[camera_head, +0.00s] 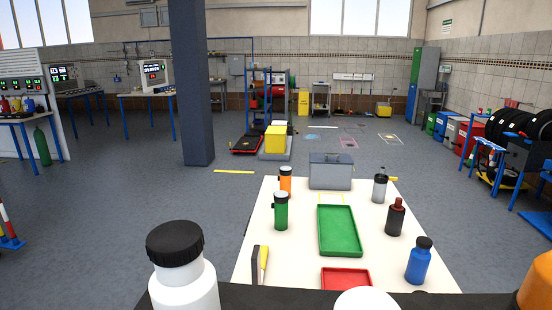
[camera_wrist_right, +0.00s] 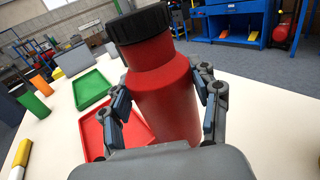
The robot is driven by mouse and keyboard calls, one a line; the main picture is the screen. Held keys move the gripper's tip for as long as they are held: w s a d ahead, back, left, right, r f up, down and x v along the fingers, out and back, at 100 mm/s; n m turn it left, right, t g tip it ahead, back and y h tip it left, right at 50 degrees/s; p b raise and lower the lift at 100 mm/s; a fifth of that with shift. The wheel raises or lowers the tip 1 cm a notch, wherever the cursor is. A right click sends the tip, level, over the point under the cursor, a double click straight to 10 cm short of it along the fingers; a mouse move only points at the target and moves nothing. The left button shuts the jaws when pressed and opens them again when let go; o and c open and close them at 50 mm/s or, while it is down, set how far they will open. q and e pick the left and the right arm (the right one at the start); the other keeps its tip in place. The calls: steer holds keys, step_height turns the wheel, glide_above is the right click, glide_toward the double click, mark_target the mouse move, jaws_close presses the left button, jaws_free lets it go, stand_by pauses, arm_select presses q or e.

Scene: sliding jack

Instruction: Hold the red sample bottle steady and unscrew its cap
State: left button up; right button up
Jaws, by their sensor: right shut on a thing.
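The red sample bottle (camera_wrist_right: 165,100) fills the middle of the right wrist view. Its ribbed black cap (camera_wrist_right: 138,24) sits on its neck. My right gripper (camera_wrist_right: 167,92) is shut on the bottle's body, with one finger on each side below the shoulder. The bottle leans slightly left in that picture; its lower end is hidden by the gripper, so I cannot tell whether it touches anything. I cannot make out the red bottle or my right gripper in the head view. My left gripper is in neither view.
The white table (camera_head: 300,225) carries a green tray (camera_head: 339,231), a red tray (camera_head: 346,278), a grey box (camera_head: 330,171) and several bottles, including a blue one (camera_head: 418,262). A white bottle with a black cap (camera_head: 187,288) stands close at lower left.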

steer(key=s+a+r+n+t+y, duration=0.1)
steer(key=s+a+n+t+y, duration=0.1)
steer(key=s+a+n+y, duration=0.2)
steer(key=s+a+r+n+t+y, duration=0.2)
steer(key=s+a+n+y, duration=0.2)
steer(key=s+a+y, duration=0.4)
steer(key=shift+s+r+n+t, duration=0.3)
steer(key=shift+s+t, duration=0.1)
steer(key=shift+s, duration=0.85)
